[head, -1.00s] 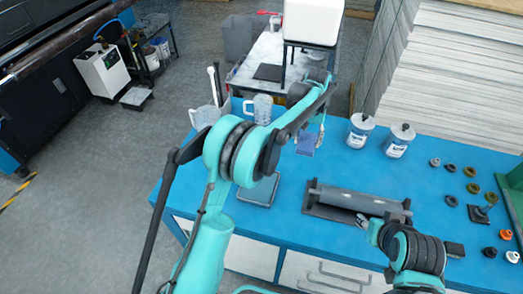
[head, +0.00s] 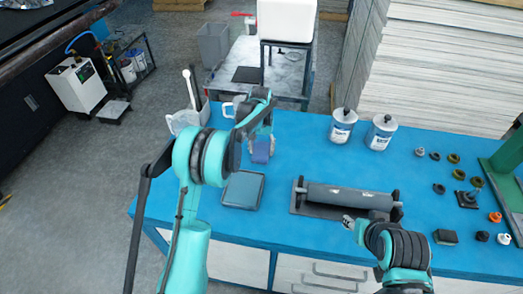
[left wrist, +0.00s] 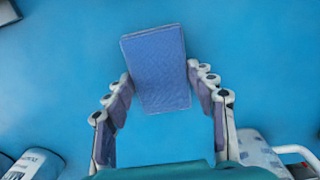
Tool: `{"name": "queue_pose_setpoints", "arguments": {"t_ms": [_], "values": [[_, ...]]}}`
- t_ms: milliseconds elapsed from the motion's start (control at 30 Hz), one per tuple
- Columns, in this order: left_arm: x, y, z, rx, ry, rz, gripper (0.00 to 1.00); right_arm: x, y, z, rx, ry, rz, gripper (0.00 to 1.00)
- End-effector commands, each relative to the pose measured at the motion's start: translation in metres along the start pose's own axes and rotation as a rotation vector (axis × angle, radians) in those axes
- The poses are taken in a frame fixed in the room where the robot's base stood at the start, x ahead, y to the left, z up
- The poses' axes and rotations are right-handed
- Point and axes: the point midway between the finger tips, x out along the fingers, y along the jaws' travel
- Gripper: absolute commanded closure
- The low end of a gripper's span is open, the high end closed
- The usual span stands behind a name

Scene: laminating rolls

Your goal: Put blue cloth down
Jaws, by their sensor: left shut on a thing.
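The blue cloth (head: 261,153) is a small folded block in my left gripper (head: 261,143), above the blue table. In the left wrist view the cloth (left wrist: 157,65) lies between the two fingers, which are shut on its near part. My left gripper also shows there (left wrist: 160,98). I cannot tell whether the cloth touches the tabletop. My right gripper (head: 349,222) is at the front of the table, near the roller; its fingers are too small to judge.
A dark flat tray (head: 243,190) lies in front of the cloth. A grey roller (head: 348,197) on its base is to the right. Two white-and-blue cans (head: 342,126) stand behind. Several small knobs (head: 454,158) sit at the right.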

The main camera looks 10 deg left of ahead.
Motion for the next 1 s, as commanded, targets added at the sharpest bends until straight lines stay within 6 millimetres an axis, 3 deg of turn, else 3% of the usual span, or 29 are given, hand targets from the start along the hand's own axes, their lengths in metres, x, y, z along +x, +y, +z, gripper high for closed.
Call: {"name": "queue_pose_setpoints", "arguments": {"t_ms": [300,333,400,767,867,1000], "values": [[0.003,0.000,0.000,0.000,0.000,0.000,0.80,0.002,0.000,0.001,0.000,0.000,0.000,0.60],[0.003,0.000,0.000,0.000,0.000,0.000,0.42,0.002,0.000,0.001,0.000,0.000,0.000,0.60],[0.002,0.000,0.000,0.000,0.000,0.000,0.23,0.001,0.000,0.001,0.000,0.000,0.000,0.60],[-0.002,0.000,0.000,0.000,0.000,0.000,0.23,-0.001,0.000,-0.001,0.000,0.000,0.000,0.60],[-0.012,0.000,0.000,0.000,0.000,0.000,0.23,-0.004,0.000,-0.003,0.000,0.000,0.000,0.60],[-0.041,0.000,0.000,0.000,0.000,0.000,0.23,-0.011,0.000,-0.008,0.000,0.000,0.000,0.60]]}}
